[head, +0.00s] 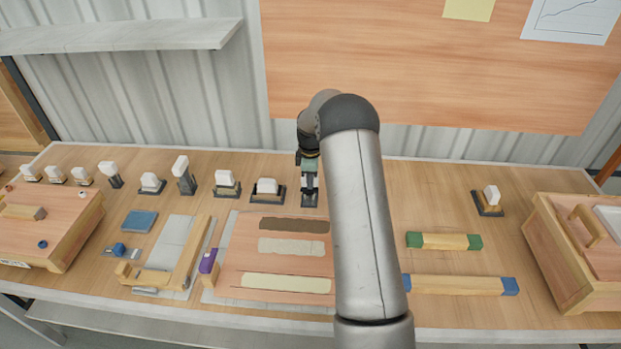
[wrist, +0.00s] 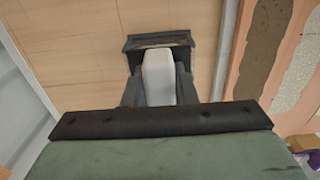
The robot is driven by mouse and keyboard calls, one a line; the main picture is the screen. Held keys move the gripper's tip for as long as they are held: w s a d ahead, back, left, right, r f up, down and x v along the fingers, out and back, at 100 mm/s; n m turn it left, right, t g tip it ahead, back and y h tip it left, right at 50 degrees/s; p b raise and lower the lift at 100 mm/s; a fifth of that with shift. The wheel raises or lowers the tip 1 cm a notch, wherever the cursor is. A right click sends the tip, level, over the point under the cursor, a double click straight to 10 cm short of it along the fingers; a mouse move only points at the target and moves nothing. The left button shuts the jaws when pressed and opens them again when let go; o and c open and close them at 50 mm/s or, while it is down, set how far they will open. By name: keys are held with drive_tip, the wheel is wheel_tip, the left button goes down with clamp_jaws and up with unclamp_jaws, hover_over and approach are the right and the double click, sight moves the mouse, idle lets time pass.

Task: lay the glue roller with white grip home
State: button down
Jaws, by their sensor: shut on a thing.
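My gripper (head: 309,183) is at the back of the bench, pointing down just left of my arm link. In the wrist view, its two dark fingers (wrist: 158,88) are shut on the white grip of the glue roller (wrist: 158,70), one finger on each side. A dark holder (wrist: 132,44) is right at the far end of the white grip. A dark base (head: 309,201) also shows under my gripper in the head view. The roller's lower part is hidden, so I cannot tell whether it touches or sits in the holder.
Several similar white-topped tools stand in a row to the left, the nearest in a dark holder (head: 268,190). Another stands at the right (head: 490,198). A board with coloured strips (head: 285,261) lies in front. Green-ended (head: 444,241) and blue-ended bars (head: 459,285) lie right of my arm.

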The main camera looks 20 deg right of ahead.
drive_tip(key=shift+f, duration=0.3)
drive_tip(key=c, duration=1.1)
unclamp_jaws()
wheel_tip(320, 180, up, 17)
drive_tip(key=shift+r+b, duration=0.2)
drive_tip(key=shift+b, duration=0.35)
